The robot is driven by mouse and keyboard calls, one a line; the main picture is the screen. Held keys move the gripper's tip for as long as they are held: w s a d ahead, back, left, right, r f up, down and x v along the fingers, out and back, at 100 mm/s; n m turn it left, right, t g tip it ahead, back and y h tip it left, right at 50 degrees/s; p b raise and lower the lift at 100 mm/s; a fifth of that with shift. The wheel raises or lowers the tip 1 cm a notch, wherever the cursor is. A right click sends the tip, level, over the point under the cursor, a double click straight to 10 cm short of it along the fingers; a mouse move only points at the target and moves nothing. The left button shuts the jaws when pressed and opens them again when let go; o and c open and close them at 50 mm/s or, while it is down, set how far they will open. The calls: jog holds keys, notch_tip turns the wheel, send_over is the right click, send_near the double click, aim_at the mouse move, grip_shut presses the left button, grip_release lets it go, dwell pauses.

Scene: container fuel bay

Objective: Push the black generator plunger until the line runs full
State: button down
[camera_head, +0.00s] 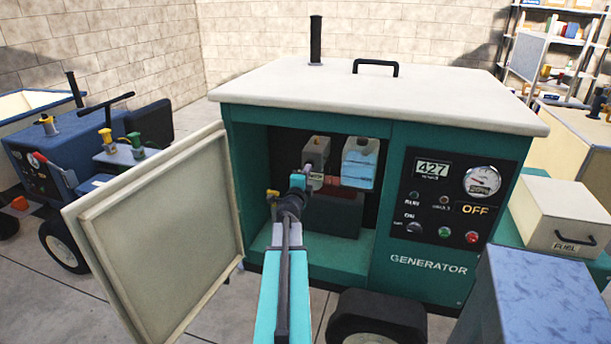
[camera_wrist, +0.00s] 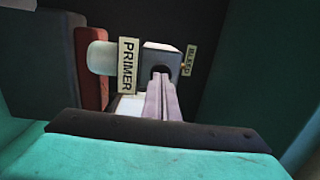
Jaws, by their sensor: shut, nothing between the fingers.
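The green generator (camera_head: 400,225) has its left bay open. Inside is a grey primer block (camera_head: 316,147); it also shows in the wrist view (camera_wrist: 158,61), beside the labels PRIMER (camera_wrist: 128,65) and BLEED (camera_wrist: 187,59). A dark round part, seemingly the black plunger (camera_wrist: 160,71), shows in the block's face. My gripper (camera_wrist: 158,84) is shut and empty, with its fingertips at or just in front of that part. They hide some of it, and I cannot tell whether they touch. A clear container with blue liquid (camera_head: 359,165) hangs right of the block.
The open cream door (camera_head: 155,235) stands left of my arm. The control panel (camera_head: 445,200) right of the bay shows 427, a gauge and OFF. A blue machine (camera_head: 90,145) stands at the left. A FUEL box (camera_head: 570,215) and a blue-grey box (camera_head: 530,290) stand at the right.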

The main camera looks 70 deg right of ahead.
jog(key=shift+d+r, duration=0.1)
jog(key=shift+d, duration=0.4)
jog(key=shift+a, duration=0.1)
jog(key=s+a+p, duration=0.1)
jog(key=a+p, duration=0.2)
jog(key=a, duration=0.8)
jog(key=shift+s+a+f, duration=0.2)
jog(key=shift+a+f, duration=0.1)
jog(key=shift+a, duration=0.05)
jog(key=p, duration=0.3)
jog(key=shift+a, duration=0.3)
